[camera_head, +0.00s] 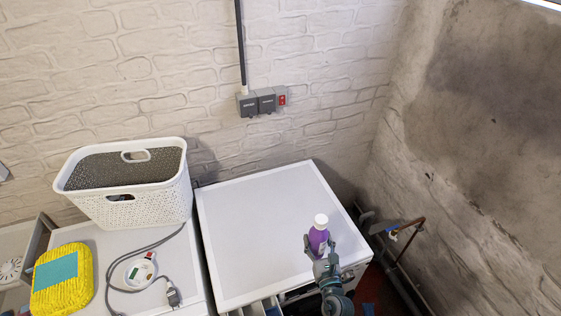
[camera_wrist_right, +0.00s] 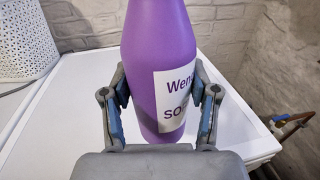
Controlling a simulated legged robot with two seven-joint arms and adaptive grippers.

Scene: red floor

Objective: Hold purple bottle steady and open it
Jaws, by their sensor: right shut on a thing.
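The purple bottle (camera_head: 318,238) with a white cap (camera_head: 321,219) stands upright near the front right corner of the white appliance top (camera_head: 265,225). My right gripper (camera_head: 322,256) reaches it from the front and is shut around its body. In the right wrist view the bottle (camera_wrist_right: 158,70) fills the space between the two fingers of my right gripper (camera_wrist_right: 160,105). A white label with dark letters faces right there. The cap is out of the frame in that view. My left gripper is in neither view.
A white basket (camera_head: 130,185) stands on the neighbouring surface at the left. A yellow package (camera_head: 62,290) and a grey cable with a white round object (camera_head: 140,272) lie in front of it. Pipes (camera_head: 405,235) run along the right wall. The middle of the white top is clear.

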